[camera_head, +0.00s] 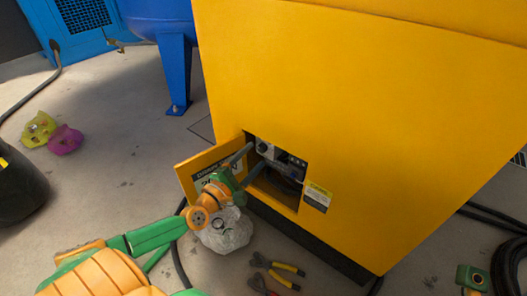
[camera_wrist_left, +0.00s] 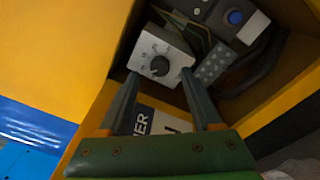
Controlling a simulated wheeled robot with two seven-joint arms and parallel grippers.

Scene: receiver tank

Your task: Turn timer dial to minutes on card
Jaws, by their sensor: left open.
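The timer dial (camera_wrist_left: 159,67) is a dark round knob on a pale square plate with markings, inside the yellow cabinet's opening. It also shows in the head view (camera_head: 263,147). My left gripper (camera_wrist_left: 160,74) is open. Its two fingers reach into the opening, with one tip on either side of the knob; I cannot tell whether they touch it. A white card with black print (camera_head: 207,175) is on the inside of the open door. The gripper partly covers it in both views, and its number is not fully readable.
The yellow cabinet (camera_head: 340,110) fills the middle, with its small door (camera_head: 186,180) swung open to the left. A crumpled clear bag (camera_head: 228,238) and pliers (camera_head: 287,268) lie on the floor below. Black hoses lie at right.

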